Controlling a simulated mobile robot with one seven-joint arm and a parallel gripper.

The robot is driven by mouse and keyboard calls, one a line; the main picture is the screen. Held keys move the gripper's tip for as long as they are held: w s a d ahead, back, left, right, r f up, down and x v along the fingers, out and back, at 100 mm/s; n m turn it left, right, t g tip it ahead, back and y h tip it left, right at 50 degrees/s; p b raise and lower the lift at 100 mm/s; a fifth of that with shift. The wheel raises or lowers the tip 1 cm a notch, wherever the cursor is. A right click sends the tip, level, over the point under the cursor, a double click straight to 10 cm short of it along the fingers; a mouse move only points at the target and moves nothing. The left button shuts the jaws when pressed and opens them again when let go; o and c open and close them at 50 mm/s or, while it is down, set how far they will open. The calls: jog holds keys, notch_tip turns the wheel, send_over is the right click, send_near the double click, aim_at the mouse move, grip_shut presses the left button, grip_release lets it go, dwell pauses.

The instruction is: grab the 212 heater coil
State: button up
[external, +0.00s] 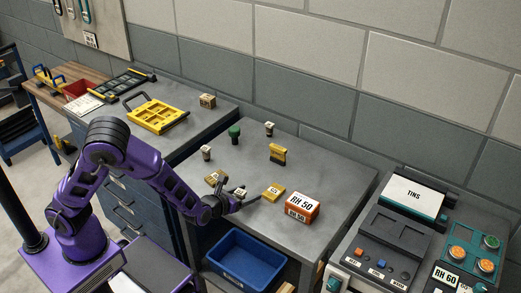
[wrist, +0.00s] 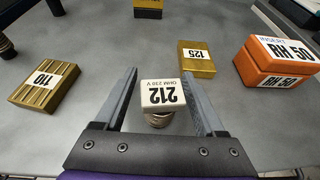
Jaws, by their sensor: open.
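The 212 heater coil (wrist: 162,96) has a white label block reading 212 on top of a coiled metal body. In the wrist view it stands between the two open fingers of my gripper (wrist: 161,100), with a gap on each side. In the external view my gripper (external: 235,202) is low over the grey bench, and the small white coil top (external: 239,191) shows beside it, partly hidden by the fingers.
A brass block marked 110 (wrist: 45,87) lies left of the coil. A brass block marked 125 (wrist: 197,58) and an orange RH 50 box (wrist: 277,62) stand to the right. Several small items sit farther back, including a green-topped one (external: 234,133). A blue bin (external: 243,258) is below.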

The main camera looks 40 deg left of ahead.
grip_shut()
jog(key=shift+r, duration=0.1)
dwell(0.3)
